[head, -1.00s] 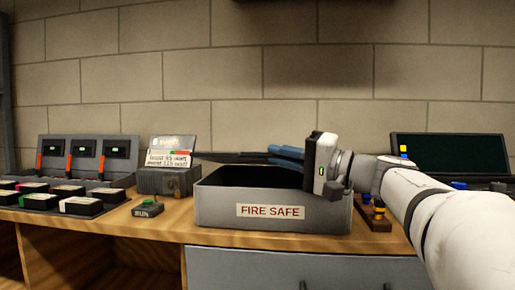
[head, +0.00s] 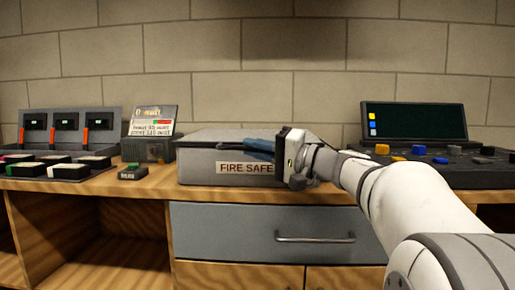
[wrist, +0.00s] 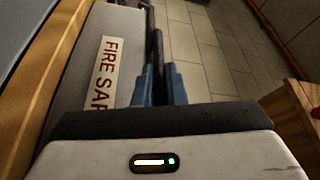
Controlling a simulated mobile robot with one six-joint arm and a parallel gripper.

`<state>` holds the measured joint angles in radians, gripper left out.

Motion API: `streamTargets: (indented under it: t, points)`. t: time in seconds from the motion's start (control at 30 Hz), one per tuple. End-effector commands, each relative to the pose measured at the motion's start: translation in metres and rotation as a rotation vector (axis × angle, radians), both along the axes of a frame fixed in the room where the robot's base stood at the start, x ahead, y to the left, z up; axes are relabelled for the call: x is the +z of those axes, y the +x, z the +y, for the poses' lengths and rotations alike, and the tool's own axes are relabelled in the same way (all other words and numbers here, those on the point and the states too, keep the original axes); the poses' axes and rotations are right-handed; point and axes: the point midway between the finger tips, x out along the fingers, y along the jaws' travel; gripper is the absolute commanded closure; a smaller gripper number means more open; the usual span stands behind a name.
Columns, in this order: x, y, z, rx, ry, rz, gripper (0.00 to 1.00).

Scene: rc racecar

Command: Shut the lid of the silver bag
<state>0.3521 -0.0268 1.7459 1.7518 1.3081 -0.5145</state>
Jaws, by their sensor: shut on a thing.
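The silver bag (head: 197,170) is a grey box with a "FIRE SAFE" label, standing at the front of the wooden bench. Its lid (head: 225,135) lies flat across the top, and no opening shows in the head view. My gripper (head: 248,148), with blue fingers, is at the upper front edge of the bag, right of its middle, and is shut on the lid's edge. In the wrist view, the bag's front (wrist: 82,85) is left of the fingers. The exact grip is partly hidden by the fingers.
A grey charger with a display (head: 150,140) stands just left of the bag. A small dark device (head: 132,173) and several battery packs lie farther left. A dark screen and tool tray (head: 430,170) are at right. A drawer (head: 270,230) is below.

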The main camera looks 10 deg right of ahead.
Motion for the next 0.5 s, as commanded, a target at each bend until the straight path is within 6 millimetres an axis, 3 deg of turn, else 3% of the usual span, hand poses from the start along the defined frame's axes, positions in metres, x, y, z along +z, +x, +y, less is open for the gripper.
streamTargets:
  t: [0.13, 0.5]
  points:
    - [-0.0077, 0.0007, -0.0002, 0.003, -0.002, 0.014, 0.8]
    - [-0.0051, -0.0021, -0.0051, -0.001, -0.003, 0.01, 0.8]
